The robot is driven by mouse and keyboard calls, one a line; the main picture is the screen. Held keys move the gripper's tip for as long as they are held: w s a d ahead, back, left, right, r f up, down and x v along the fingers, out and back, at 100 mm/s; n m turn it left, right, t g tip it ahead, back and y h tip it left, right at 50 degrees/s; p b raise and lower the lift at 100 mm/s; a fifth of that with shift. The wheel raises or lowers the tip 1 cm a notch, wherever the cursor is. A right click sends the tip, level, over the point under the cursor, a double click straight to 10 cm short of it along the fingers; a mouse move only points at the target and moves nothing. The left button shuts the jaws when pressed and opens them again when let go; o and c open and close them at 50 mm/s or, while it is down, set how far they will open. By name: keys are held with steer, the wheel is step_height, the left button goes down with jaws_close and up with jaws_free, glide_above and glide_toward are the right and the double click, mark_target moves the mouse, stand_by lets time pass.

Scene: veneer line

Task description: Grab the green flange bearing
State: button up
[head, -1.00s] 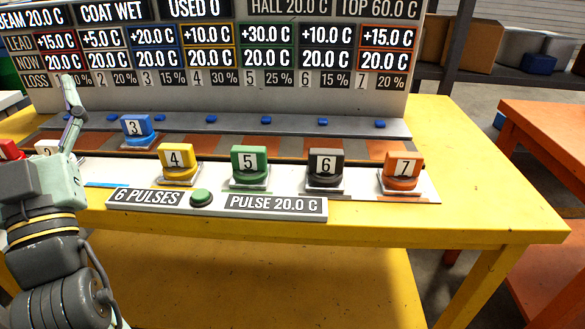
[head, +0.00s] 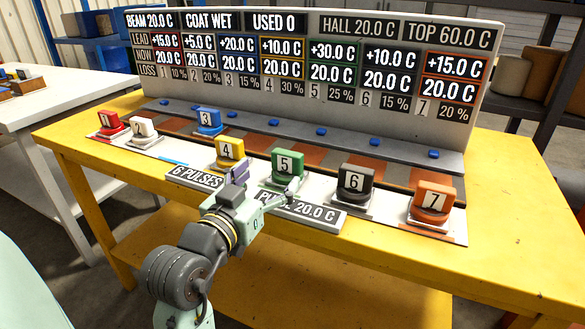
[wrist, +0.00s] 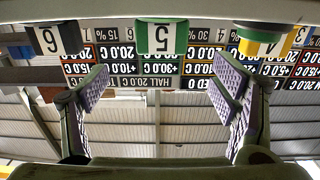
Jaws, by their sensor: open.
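The green flange bearing (head: 287,165) is marked 5 and stands on a pale plate in the front row, between the yellow 4 and the black 6. In the wrist view, which looks upside down, the green bearing (wrist: 161,38) is at the top centre, ahead of and between my fingers. My gripper (head: 262,185) is open and empty, just in front of the bearing in the head view. In the wrist view its two fingers (wrist: 161,92) stand wide apart, with nothing between them. The bearing's lower front is partly hidden by my gripper in the head view.
The yellow bearing (head: 230,151) and the black bearing (head: 355,186) stand on either side. An orange bearing (head: 432,203) is at the right, a blue one (head: 209,120) further back. A label strip (head: 302,212) runs along the front edge. A display board (head: 310,75) rises behind.

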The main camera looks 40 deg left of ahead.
mark_target(284, 158)
steer(key=p+x, duration=0.2)
steer(key=x, duration=0.4)
steer(key=shift+a, duration=0.15)
steer(key=shift+w+a+f, duration=0.1)
steer(key=shift+w+a, duration=0.05)
steer(key=shift+w, duration=0.45)
steer(key=shift+c, duration=0.4)
steer(key=c, duration=1.5)
steer(key=shift+c, duration=0.3)
